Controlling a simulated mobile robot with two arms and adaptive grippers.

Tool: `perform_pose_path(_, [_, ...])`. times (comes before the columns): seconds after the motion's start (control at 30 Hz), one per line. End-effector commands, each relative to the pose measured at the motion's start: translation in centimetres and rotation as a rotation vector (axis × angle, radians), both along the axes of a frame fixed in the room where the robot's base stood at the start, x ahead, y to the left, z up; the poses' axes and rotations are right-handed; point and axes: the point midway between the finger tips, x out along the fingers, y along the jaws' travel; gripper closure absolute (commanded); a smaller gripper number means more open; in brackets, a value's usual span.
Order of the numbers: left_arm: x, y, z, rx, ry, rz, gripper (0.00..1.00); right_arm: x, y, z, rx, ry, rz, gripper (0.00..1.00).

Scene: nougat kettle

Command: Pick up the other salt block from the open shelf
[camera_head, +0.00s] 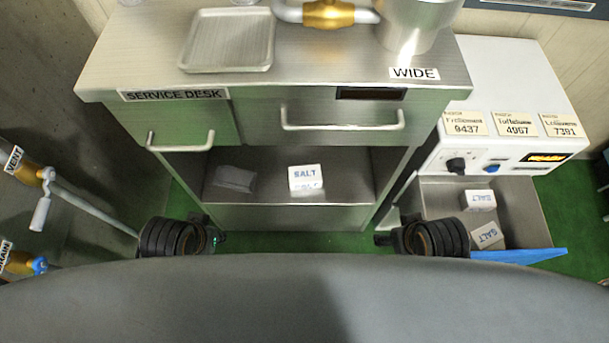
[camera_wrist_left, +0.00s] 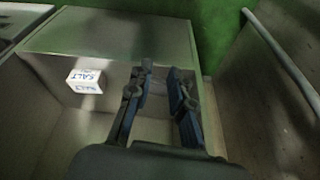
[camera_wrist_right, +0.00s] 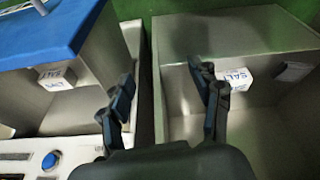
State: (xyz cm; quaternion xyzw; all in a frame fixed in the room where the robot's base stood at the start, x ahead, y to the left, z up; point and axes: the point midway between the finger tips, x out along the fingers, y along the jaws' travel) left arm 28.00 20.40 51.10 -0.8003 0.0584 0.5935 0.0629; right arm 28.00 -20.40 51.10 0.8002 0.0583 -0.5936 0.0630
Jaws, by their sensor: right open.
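A white salt block (camera_head: 306,177) with blue SALT lettering sits on the open shelf (camera_head: 345,190) under the desk. It also shows in the left wrist view (camera_wrist_left: 87,80) and the right wrist view (camera_wrist_right: 238,79), partly beside a finger there. A plain grey block (camera_head: 235,179) lies to its left on the same shelf. My left gripper (camera_wrist_left: 160,75) is empty, its fingers parted, in front of the shelf's left side. My right gripper (camera_wrist_right: 165,82) is open and empty, in front of the shelf's right side, apart from the blocks.
A pulled-out drawer (camera_head: 540,222) on the right holds two salt blocks (camera_head: 480,200); its blue front edge juts forward. Closed drawers with handles (camera_head: 343,127) overhang the shelf. A tray (camera_head: 228,40) and metal pot stand on top. Pipes with valves (camera_head: 40,213) run at left.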

Motion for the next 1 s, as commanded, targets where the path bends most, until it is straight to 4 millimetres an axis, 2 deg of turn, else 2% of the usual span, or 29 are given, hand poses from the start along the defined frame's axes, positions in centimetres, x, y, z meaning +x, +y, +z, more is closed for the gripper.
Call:
perform_pose_path(0.23, [0.0, 0.0, 0.0, 0.0, -0.001, 0.0, 0.79, 0.0, 0.0, 0.0, 0.0, -0.001, 0.0, 0.36])
perform_pose_path(0.27, [0.0, 0.0, 0.0, 0.0, -0.001, 0.0, 0.79, 0.0, 0.0, 0.0, 0.0, 0.0, 0.0, 0.32])
perform_pose_path(0.37, [0.0, 0.0, 0.0, 0.0, -0.001, 0.001, 0.79, 0.5, 0.6, -0.4, 0.009, -0.001, -0.004, 0.12])
perform_pose_path(0.4, [0.0, 0.0, -0.1, 0.001, 0.0, 0.001, 0.79, 1.1, 1.2, -0.8, 0.018, -0.001, -0.006, 0.04])
perform_pose_path(0.43, [0.0, 0.0, -0.1, 0.001, 0.001, 0.001, 0.79, 1.7, 1.9, -1.2, 0.028, -0.003, -0.011, 0.0])
perform_pose_path(0.57, [-0.2, 0.1, 0.1, 0.001, 0.005, 0.001, 0.79, 6.0, 6.6, -3.7, 0.077, -0.01, -0.032, 0.0])
perform_pose_path(0.6, [-0.2, 0.0, 0.6, 0.0, -0.003, 0.001, 0.79, 7.6, 8.5, -4.5, 0.09, -0.012, -0.038, 0.0])
perform_pose_path(0.7, [-0.7, 0.1, 1.7, -0.001, -0.009, 0.0, 0.79, 11.4, 12.9, -6.0, 0.101, -0.026, -0.046, 0.0])
perform_pose_path(0.8, [-0.9, 0.1, 2.3, -0.001, -0.013, 0.001, 0.79, 14.7, 16.3, -6.8, 0.089, -0.048, -0.049, 0.0])
perform_pose_path(0.9, [-1.0, 0.2, 2.7, 0.0, -0.014, 0.001, 0.79, 16.9, 18.3, -7.2, 0.07, -0.072, -0.054, 0.0])
perform_pose_path(1.0, [-1.1, 0.2, 3.0, -0.001, -0.017, 0.002, 0.79, 18.2, 19.2, -7.5, 0.053, -0.086, -0.059, 0.0])
